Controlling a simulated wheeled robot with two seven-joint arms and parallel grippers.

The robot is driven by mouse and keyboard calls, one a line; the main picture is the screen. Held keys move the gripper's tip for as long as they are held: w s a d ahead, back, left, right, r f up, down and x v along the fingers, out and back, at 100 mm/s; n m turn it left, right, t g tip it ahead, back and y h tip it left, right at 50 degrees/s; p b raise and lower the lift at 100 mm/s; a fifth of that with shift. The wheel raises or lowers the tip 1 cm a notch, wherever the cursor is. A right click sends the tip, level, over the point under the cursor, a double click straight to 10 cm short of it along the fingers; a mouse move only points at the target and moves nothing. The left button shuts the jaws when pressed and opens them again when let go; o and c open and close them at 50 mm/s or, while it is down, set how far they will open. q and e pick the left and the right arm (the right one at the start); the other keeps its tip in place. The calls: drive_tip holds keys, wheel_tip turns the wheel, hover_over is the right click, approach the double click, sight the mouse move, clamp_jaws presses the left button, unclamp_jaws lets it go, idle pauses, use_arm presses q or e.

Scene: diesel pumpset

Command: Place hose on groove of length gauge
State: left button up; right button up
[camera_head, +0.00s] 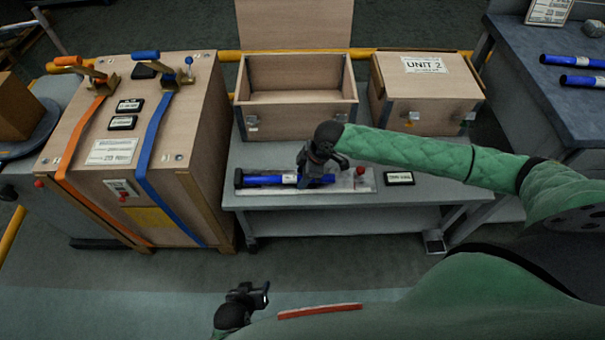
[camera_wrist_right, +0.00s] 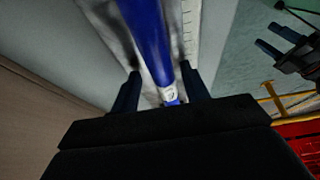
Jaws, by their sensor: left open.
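The blue hose (camera_head: 270,180) lies lengthwise along the light length gauge (camera_head: 347,184) on the grey table; whether it sits down in the groove I cannot tell. My right gripper (camera_head: 312,178) is over the hose. In the right wrist view the hose (camera_wrist_right: 152,35) runs between the fingers of this gripper (camera_wrist_right: 161,78), with a gap on each side, so it looks open around the hose. The gauge's scale marks (camera_wrist_right: 190,25) show beside it. My left gripper (camera_head: 262,293) is open and empty in front of the table, low and away from the hose.
An open wooden box (camera_head: 300,112) and a closed "UNIT 2" box (camera_head: 425,95) stand behind the gauge. A black label (camera_head: 399,178) lies right of it. A strapped wooden crate (camera_head: 130,150) stands left. More blue hoses (camera_head: 575,61) lie on the right bench (camera_head: 530,45).

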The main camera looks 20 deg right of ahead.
drive_tip(key=v, duration=1.2)
drive_tip(key=shift+r, duration=0.1)
